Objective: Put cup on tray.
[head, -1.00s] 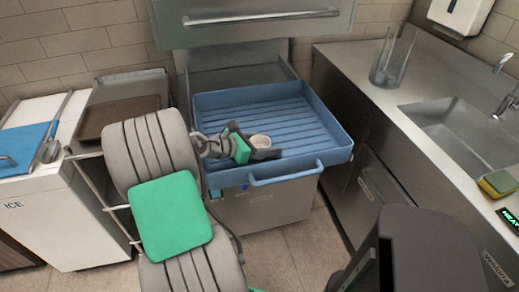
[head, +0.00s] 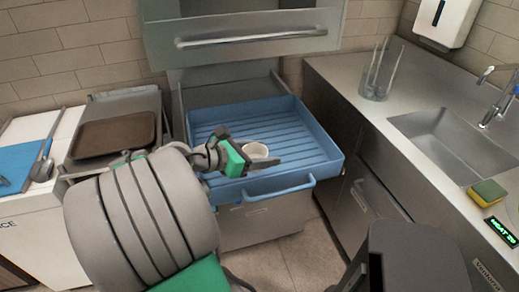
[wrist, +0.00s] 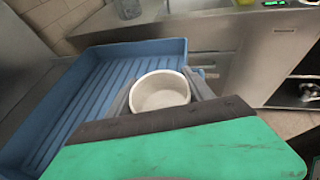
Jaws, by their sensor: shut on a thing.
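The cup (head: 255,151) is small, white and round, with its open top facing up. My gripper (head: 262,160) is shut on it, with a dark finger on either side. In the wrist view the cup (wrist: 160,93) sits between the fingers and its inside looks empty. The cup is over the front part of a blue ribbed tray (head: 318,140) with raised walls and a front handle. I cannot tell whether the cup touches the tray floor. A brown tray (head: 115,134) lies at the left.
A steel counter at the right holds a glass container with tongs (head: 376,85), a sink (head: 440,140) and a sponge (head: 487,192). A steel hood with a bar handle (head: 250,37) hangs above the blue tray. The blue tray is otherwise clear.

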